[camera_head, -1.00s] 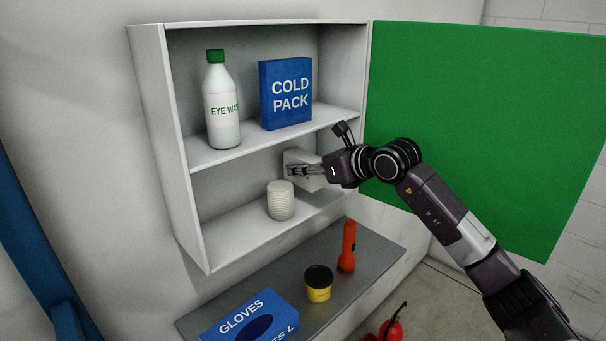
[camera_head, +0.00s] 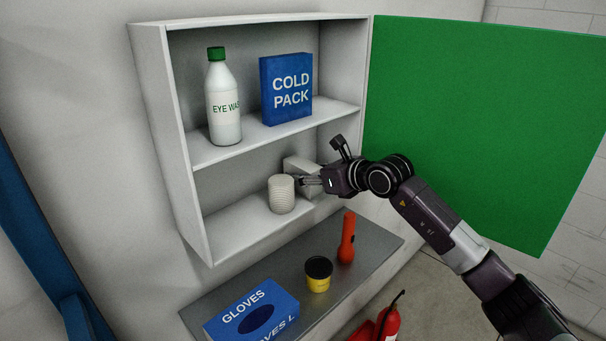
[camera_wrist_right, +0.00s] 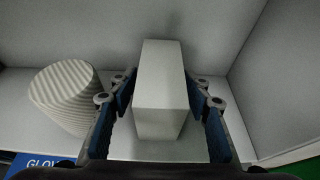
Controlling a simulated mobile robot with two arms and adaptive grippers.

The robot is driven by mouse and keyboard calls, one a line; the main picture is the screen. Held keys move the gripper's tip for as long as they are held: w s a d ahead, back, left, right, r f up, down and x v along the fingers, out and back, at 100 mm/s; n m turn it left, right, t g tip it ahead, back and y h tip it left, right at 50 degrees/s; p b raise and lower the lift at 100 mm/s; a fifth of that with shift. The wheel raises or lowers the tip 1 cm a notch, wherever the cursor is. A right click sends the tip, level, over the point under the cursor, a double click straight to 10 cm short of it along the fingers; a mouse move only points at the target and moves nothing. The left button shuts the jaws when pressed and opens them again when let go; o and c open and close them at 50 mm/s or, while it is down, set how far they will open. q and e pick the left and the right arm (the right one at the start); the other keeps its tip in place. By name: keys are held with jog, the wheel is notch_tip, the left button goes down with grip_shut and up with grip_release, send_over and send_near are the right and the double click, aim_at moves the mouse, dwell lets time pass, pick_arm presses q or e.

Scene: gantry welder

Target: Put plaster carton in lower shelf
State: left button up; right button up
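The plaster carton, a plain white box (camera_head: 300,165), is upright in the lower compartment of the open cabinet, right of a ribbed white roll (camera_head: 281,194). My right gripper (camera_head: 309,181) reaches in from the right. In the right wrist view the carton (camera_wrist_right: 160,85) sits between the blue finger pads (camera_wrist_right: 160,95), which appear to press against both its sides. The carton's base is at or very near the lower shelf (camera_head: 245,228); I cannot tell if it touches. My left gripper is not in view.
The upper shelf holds an eye wash bottle (camera_head: 223,105) and a blue cold pack box (camera_head: 286,90). The green door (camera_head: 490,120) stands open at right. Below, a grey ledge (camera_head: 215,308) carries a gloves box (camera_head: 250,312), a yellow-black tub (camera_head: 318,275) and an orange flashlight (camera_head: 347,240).

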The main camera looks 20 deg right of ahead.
jog(key=shift+r, duration=0.15)
jog(key=shift+s+d, duration=0.1)
jog(key=shift+s, duration=0.05)
jog(key=b+v, duration=0.5)
jog(key=v, duration=0.6)
jog(key=shift+s+r, duration=0.15)
jog(key=shift+s, duration=0.2)
